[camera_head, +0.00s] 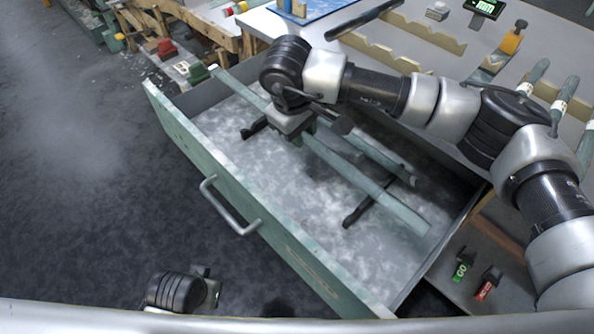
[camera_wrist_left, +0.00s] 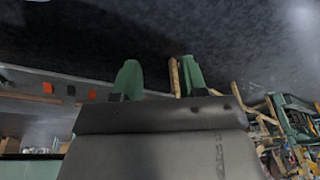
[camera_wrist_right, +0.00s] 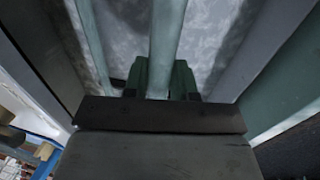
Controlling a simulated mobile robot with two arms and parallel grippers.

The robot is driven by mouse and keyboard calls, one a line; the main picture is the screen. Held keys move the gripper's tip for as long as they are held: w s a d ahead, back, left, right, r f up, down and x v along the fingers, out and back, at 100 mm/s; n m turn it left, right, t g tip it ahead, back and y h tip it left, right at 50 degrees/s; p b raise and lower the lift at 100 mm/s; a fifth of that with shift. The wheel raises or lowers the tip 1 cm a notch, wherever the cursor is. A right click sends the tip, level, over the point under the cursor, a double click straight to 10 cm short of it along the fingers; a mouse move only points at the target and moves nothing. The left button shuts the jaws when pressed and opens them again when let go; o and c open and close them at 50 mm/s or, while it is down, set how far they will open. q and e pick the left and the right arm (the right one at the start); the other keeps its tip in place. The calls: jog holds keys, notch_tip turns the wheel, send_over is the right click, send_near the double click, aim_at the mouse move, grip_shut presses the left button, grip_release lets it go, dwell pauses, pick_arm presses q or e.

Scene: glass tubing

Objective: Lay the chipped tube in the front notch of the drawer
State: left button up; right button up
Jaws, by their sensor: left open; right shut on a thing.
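An open drawer (camera_head: 180,125) holds two dark supports (camera_head: 358,211) and two long pale green tubes. My right gripper (camera_head: 303,133) is shut on the tube nearer the drawer front (camera_head: 365,183), low inside the drawer. This held tube (camera_wrist_right: 168,40) runs between the green fingers in the right wrist view. The other tube (camera_head: 382,155) lies parallel behind it, and also shows at left in the right wrist view (camera_wrist_right: 92,45). I cannot tell whether the held tube touches a notch; no chip can be made out. My left gripper (camera_wrist_left: 158,82) is open and empty, outside the drawer.
The drawer handle (camera_head: 230,207) sticks out in front. The table behind carries notched wooden racks (camera_head: 420,35), a dark rod (camera_head: 365,19) and several tubes (camera_head: 566,94) at right. GO (camera_head: 461,268) and red-labelled (camera_head: 487,287) items sit right of the drawer. The floor at left is mostly clear.

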jog(key=shift+f, duration=0.4)
notch_tip(320, 180, down, 9)
jog(key=shift+b, duration=0.6)
jog(key=shift+f, duration=0.25)
pick_arm(q)
jog(key=v, duration=0.5)
jog(key=shift+w+a+r, duration=0.1)
jog(key=shift+w+r, duration=0.1)
jog(key=shift+f, duration=0.1)
pick_arm(e)
jog(key=shift+f, duration=0.15)
jog(key=shift+f+b, duration=0.1)
jog(key=shift+b, duration=0.25)
jog(key=o, duration=0.9)
pick_arm(q)
jog(key=shift+s+r, duration=0.2)
jog(key=shift+r, duration=0.1)
pick_arm(e)
jog(key=shift+o, duration=0.2)
